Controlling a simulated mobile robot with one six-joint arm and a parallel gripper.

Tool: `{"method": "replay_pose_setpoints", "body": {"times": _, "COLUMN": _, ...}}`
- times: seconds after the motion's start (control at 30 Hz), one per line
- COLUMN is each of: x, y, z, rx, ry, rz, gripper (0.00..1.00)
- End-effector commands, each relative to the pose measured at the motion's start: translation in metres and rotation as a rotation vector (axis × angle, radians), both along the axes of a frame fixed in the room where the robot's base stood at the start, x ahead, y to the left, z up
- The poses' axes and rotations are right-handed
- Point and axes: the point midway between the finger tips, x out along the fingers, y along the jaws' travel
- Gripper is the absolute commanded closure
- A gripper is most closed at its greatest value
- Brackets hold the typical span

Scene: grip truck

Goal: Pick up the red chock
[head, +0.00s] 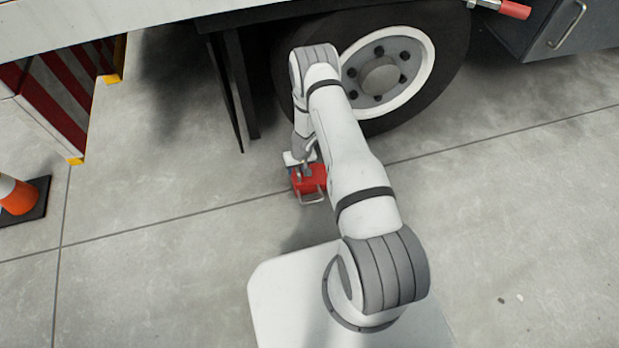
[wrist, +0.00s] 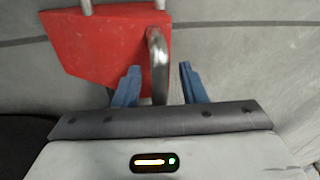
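The red chock (head: 314,183) lies on the concrete floor in front of the truck's wheel, partly covered by my gripper in the head view. In the wrist view the chock (wrist: 95,48) fills the upper left, with its metal handle (wrist: 157,62) toward the gripper. My gripper (wrist: 159,72) has two blue fingers, spread apart. In the head view my gripper (head: 306,166) is right over the chock.
The truck's wheel (head: 380,72) stands just behind my arm, with a dark mudflap (head: 232,95) to its left. A traffic cone (head: 18,195) is at the far left, near a red-and-white striped panel (head: 55,100).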

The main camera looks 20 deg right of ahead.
Motion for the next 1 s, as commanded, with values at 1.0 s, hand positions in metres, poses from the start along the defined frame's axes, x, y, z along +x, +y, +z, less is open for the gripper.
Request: {"method": "replay_pose_setpoints", "body": {"times": 1.0, "x": 0.0002, "y": 0.0005, "z": 0.0005, "rx": -0.001, "ry": -0.001, "rz": 0.003, "gripper": 1.0}}
